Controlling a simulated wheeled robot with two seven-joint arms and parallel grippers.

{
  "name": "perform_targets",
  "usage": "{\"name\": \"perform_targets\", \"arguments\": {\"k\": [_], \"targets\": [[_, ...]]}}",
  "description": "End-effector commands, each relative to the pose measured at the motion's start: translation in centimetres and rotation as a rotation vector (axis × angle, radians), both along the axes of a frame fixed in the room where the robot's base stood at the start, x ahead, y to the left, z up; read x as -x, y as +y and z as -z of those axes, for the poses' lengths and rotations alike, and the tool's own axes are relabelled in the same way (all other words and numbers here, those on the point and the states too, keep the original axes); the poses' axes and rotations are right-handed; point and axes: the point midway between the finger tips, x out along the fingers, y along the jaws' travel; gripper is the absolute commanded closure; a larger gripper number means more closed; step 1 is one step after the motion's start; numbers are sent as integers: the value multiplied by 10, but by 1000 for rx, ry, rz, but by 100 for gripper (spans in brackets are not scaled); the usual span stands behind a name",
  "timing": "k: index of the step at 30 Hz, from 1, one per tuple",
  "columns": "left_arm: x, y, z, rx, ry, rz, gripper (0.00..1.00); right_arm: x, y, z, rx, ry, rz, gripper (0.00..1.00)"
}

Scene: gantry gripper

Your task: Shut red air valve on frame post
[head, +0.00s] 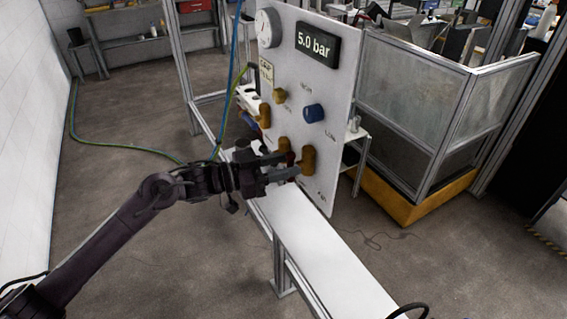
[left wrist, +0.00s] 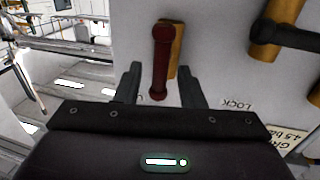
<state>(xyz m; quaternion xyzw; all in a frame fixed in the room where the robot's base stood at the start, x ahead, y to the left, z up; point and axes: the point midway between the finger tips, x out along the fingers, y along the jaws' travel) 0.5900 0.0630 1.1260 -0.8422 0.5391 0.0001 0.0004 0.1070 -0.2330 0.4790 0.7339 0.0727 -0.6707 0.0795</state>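The red valve handle (left wrist: 161,62) shows in the left wrist view, lying lengthwise over a brass body (left wrist: 173,52) on the white panel. My left gripper (left wrist: 160,86) is open, with one dark finger on each side of the handle's lower end. I see gaps between the fingers and the handle. In the head view my left gripper (head: 288,166) is at the lower part of the white panel (head: 330,110), close to brass fittings (head: 308,160). The red handle is hard to make out there behind the fingers. My right gripper is out of view.
A black-handled brass valve (left wrist: 288,30) sits right of the red one in the wrist view. A white beam (head: 315,250) runs below; a fenced cell (head: 415,110) stands right.

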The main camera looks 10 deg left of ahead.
Motion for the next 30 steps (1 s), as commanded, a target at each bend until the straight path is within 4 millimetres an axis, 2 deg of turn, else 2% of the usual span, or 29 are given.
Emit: {"name": "perform_targets", "arguments": {"k": [2, 9, 20, 30], "targets": [[0, 0, 0, 0, 0, 0, 68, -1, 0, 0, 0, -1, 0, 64], [0, 0, 0, 0, 0, 0, 100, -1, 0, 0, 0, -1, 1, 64], [0, 0, 1, -21, -28, 0, 100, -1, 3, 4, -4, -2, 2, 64], [3, -1, 3, -151, -205, 1, 100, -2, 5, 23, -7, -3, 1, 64]]}}
